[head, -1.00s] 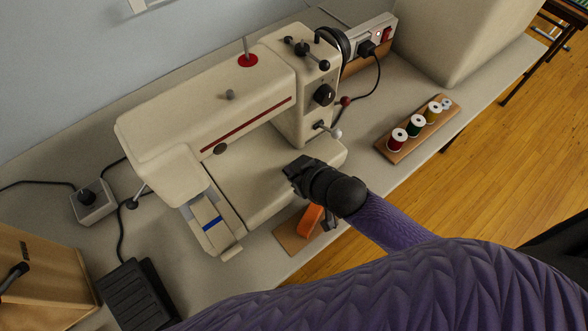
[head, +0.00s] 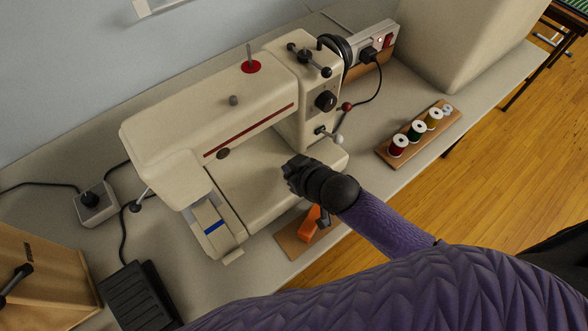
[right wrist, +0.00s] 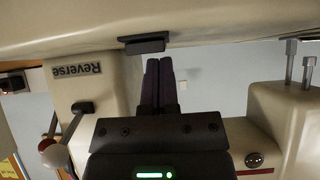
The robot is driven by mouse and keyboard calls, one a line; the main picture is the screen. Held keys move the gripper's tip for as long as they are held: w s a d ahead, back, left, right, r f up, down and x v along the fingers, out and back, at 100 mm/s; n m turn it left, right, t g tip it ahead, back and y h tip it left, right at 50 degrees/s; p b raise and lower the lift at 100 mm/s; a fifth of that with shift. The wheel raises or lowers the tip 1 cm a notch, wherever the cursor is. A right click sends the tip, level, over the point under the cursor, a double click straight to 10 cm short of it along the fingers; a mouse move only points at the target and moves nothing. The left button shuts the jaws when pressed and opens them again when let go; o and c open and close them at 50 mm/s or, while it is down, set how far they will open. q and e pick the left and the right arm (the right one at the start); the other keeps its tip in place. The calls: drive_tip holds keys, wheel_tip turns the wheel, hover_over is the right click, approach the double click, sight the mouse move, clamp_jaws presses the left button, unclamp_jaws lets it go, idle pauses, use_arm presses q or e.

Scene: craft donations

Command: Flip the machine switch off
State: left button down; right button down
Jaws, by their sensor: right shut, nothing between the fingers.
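A cream sewing machine (head: 215,105) stands on the table in the head view, with a dark dial and several levers on its right column. My right gripper (head: 291,168) is shut and empty over the machine's bed, in front of the column. In the right wrist view the shut fingers (right wrist: 159,82) point into the space under the arm. A small dark block (right wrist: 144,45) on the bed surface shows close to the fingertips; I cannot tell whether they touch or whether it is the machine's switch. A red switch (head: 388,41) sits on the power strip (head: 376,37) behind the machine.
A rack of thread spools (head: 418,133) lies to the right. An orange item (head: 309,224) lies on a board near the front edge. A foot pedal (head: 138,296) and a wooden box (head: 45,270) are at lower left. A reverse lever (right wrist: 64,133) is near my gripper.

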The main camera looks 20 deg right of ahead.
wheel_tip(320, 180, up, 6)
drive_tip(key=p, duration=0.5)
drive_tip(key=shift+p, duration=0.4)
drive_tip(key=r+p+v, duration=0.1)
drive_tip(key=p+v, duration=0.2)
drive_tip(key=v, duration=0.5)
drive_tip(key=shift+w, duration=0.3)
drive_tip(key=shift+a, duration=0.15)
